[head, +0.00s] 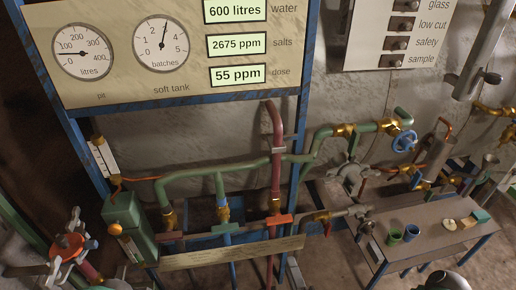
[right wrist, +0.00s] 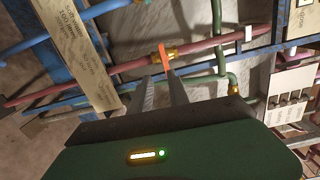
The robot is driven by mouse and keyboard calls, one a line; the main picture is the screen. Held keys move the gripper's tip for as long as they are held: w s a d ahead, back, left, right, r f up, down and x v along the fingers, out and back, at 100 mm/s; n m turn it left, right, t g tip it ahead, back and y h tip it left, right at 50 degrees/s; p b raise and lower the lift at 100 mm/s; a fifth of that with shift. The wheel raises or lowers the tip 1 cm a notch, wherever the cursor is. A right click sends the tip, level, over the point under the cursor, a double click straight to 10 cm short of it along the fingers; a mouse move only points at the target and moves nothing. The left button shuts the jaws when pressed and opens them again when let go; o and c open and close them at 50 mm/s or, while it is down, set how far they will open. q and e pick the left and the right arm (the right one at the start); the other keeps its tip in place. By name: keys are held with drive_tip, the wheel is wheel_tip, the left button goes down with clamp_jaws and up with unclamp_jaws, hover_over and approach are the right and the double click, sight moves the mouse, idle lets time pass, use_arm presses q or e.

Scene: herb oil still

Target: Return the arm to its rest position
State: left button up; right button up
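My right gripper (right wrist: 158,76) shows in the right wrist view. Its two grey fingers stand apart with a gap between them, and nothing is seen held there. Beyond the fingertips is an orange lever (right wrist: 163,54) on a brass valve of the red pipe (right wrist: 120,77). One fingertip overlaps the lever's lower end in the picture; I cannot tell whether they touch. In the head view I cannot make out the right gripper's fingers; only a dark rounded piece, possibly mine, shows at the bottom right edge. My left gripper is not in view.
A gauge panel (head: 185,85) on a blue frame stands at upper left. Below it are green pipes (head: 225,172), an orange handle (head: 279,220) and a tan plate (head: 232,253). At right, a small table (head: 440,243) carries a green cup (head: 395,236) and a blue cup (head: 412,232).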

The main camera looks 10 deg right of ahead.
drive_tip(key=s+a+f+n+g+y+p, duration=0.1)
drive_tip(key=a+f+n+g+y, duration=0.1)
drive_tip(key=f+n+g, duration=0.3)
drive_tip(key=s+a+f+n+g+y+p, duration=0.1)
drive_tip(key=a+n+g+y+p, duration=0.15)
drive_tip(key=n, duration=0.45)
drive_tip(key=s+d+r+n+g+h+p, duration=0.2)
drive_tip(key=d+r+n+g+h, duration=0.25)
drive_tip(key=d, duration=0.35)
drive_tip(key=s+r+n+g+h+p, duration=0.1)
drive_tip(key=s+r+g, duration=0.2)
drive_tip(key=r, duration=0.9)
drive_tip(key=shift+s+d+r, duration=0.15)
drive_tip(key=shift+s, duration=0.3)
drive_tip(key=shift+s, duration=0.15)
